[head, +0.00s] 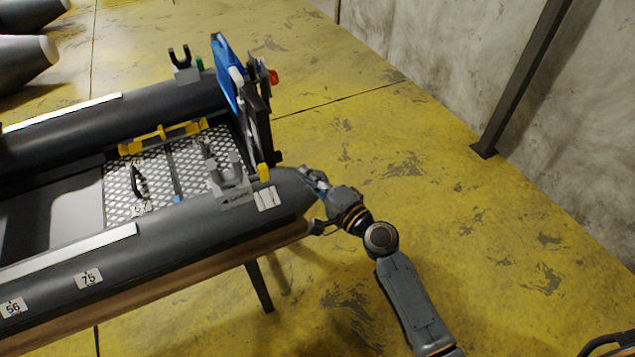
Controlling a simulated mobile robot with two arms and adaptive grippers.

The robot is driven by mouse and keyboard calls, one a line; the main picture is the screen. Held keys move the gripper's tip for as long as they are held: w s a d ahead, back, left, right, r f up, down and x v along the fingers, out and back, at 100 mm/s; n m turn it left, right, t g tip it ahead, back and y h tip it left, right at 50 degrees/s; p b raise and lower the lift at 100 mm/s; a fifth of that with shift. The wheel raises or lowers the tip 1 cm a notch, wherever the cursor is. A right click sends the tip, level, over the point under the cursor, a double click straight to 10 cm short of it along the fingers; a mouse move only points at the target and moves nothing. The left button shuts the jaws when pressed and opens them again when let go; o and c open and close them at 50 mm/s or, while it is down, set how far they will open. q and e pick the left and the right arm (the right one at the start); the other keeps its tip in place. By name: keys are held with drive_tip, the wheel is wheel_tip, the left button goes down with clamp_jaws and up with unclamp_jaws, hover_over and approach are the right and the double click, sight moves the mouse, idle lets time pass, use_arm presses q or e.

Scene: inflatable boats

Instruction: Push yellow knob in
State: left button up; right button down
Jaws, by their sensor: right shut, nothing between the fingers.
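A small yellow knob (263,172) sits at the near end of the boat's dark transom (257,122), just above the near black tube (180,224). My right gripper (310,178) is shut and empty at the pointed rear end of that tube. It is a short way to the right of the yellow knob and apart from it in the picture. I cannot tell whether the fingertips touch the tube. My left gripper is out of view.
A grey oarlock bracket (231,189) stands on the near tube. A blue panel (224,70) and a red knob (273,77) are at the transom's far end. A dark post (522,75) stands by the wall. Yellow floor (440,170) to the right is clear.

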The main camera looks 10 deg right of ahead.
sight(266, 172)
drive_tip(key=x, duration=0.4)
drive_tip(key=a, duration=0.1)
drive_tip(key=s+a+p, duration=0.1)
drive_tip(key=a, duration=0.1)
drive_tip(key=shift+a, duration=0.1)
drive_tip(key=shift+a+f, duration=0.1)
drive_tip(key=shift+a, duration=0.25)
drive_tip(key=shift+s, duration=0.1)
drive_tip(key=shift+s+a, duration=0.15)
drive_tip(key=shift+a, duration=0.45)
drive_tip(key=shift+s+a, duration=0.2)
drive_tip(key=shift+a, duration=0.4)
drive_tip(key=shift+d, duration=0.1)
